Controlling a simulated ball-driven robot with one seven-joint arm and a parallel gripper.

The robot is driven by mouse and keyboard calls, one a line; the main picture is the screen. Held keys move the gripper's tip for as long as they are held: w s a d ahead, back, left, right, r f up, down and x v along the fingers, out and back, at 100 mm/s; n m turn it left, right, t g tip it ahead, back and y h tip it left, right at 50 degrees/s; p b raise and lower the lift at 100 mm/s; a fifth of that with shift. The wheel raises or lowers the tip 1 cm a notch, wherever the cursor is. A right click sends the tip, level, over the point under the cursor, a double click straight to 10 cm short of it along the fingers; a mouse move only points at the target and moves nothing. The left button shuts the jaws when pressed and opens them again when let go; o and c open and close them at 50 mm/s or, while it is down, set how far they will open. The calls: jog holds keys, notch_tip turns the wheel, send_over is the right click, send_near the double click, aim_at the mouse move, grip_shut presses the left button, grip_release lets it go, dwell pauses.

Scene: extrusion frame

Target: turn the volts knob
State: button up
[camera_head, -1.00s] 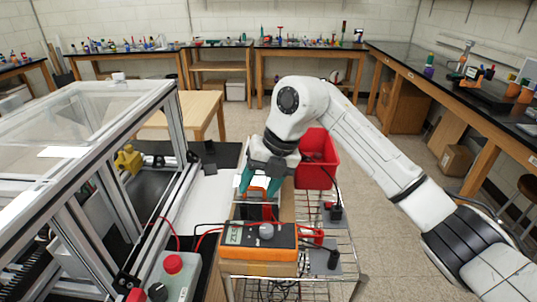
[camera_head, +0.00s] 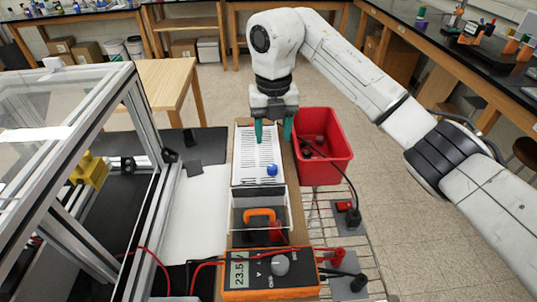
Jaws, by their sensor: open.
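My gripper (camera_head: 272,131) has two teal fingers, apart, with nothing seen between them. It points down over the far part of a white slotted panel (camera_head: 248,158). A blue knob (camera_head: 271,170) shows near that panel's front edge, nearer the camera than the fingers and apart from them. An orange meter (camera_head: 299,281) with a display stands at the front, and a grey round dial (camera_head: 280,265) is on its face. No readable label shows which knob is for volts.
A white open tray (camera_head: 240,218) holds an orange-handled item (camera_head: 260,214) between panel and meter. A red bin (camera_head: 338,172) stands close on the right. Cables run to the meter. A metal-framed enclosure (camera_head: 150,130) is on the left.

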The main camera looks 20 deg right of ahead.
aim_at(272, 167)
notch_tip(272, 167, down, 10)
jog(key=shift+p, duration=0.9)
grip_shut()
